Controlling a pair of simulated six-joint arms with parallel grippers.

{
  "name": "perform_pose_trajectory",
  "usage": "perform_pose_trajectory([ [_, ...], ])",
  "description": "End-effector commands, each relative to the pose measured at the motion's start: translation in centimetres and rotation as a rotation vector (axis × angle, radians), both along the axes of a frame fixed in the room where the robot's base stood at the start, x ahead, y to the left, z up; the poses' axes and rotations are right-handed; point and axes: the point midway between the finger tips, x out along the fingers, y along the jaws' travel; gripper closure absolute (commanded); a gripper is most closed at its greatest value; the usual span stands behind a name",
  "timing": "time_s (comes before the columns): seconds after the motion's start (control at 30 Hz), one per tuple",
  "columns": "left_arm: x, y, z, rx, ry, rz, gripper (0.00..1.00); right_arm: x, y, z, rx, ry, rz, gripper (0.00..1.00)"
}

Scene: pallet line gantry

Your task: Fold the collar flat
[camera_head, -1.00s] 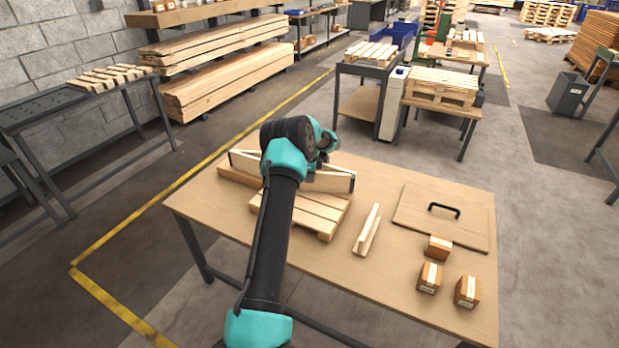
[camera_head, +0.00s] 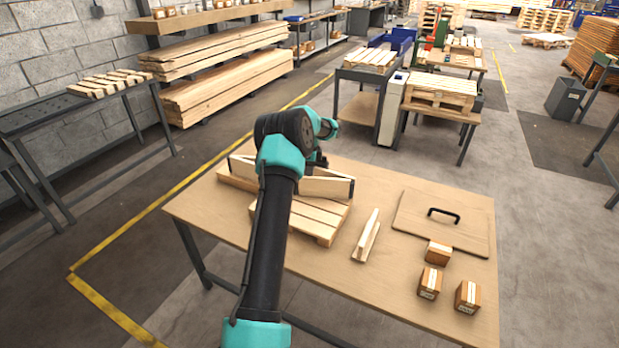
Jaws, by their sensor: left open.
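The wooden collar (camera_head: 328,186) stands on the workbench (camera_head: 390,275), its long boards on edge with dark metal fittings at the ends. It is at the far side of a small slatted pallet (camera_head: 312,218). My left arm crosses in front and hides the collar's middle. My left gripper (camera_head: 318,162) is a small dark shape at or just above the collar's upper edge, mostly hidden by its own wrist. It is open, and I cannot tell whether it touches the collar. My right gripper is not in view.
A narrow wooden piece (camera_head: 367,236) lies right of the pallet. Further right are a flat board with a black handle (camera_head: 443,214) and three small cartons, one (camera_head: 437,252) at the board's near edge. The bench's front middle is clear.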

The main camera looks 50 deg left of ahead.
Motion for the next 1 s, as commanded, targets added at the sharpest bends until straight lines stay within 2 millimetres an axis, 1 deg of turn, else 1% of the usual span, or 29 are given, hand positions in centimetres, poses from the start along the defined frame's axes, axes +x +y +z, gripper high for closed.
perform_pose_trajectory([
  [0.03, 0.0, 0.0, 1.2, 0.002, -0.004, 0.0, 0.58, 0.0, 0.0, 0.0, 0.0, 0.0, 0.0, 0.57],
  [0.3, 0.1, 0.0, 6.3, 0.003, -0.003, -0.001, 0.58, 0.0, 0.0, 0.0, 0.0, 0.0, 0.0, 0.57],
  [0.4, 0.1, 0.0, 8.1, 0.004, -0.004, -0.001, 0.58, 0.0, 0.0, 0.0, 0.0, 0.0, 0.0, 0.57],
  [0.5, 0.0, 0.0, 9.2, 0.002, -0.002, -0.001, 0.58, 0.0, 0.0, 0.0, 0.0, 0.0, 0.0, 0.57],
  [0.6, 0.0, 0.0, 10.0, 0.001, -0.001, -0.001, 0.58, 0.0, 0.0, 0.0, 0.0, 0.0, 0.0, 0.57],
  [0.7, 0.0, 0.0, 10.3, 0.001, -0.001, -0.001, 0.58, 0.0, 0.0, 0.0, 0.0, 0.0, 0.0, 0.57],
  [1.0, 0.0, 0.0, 10.3, 0.001, -0.001, -0.001, 0.58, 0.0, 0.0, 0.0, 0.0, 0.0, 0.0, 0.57],
])
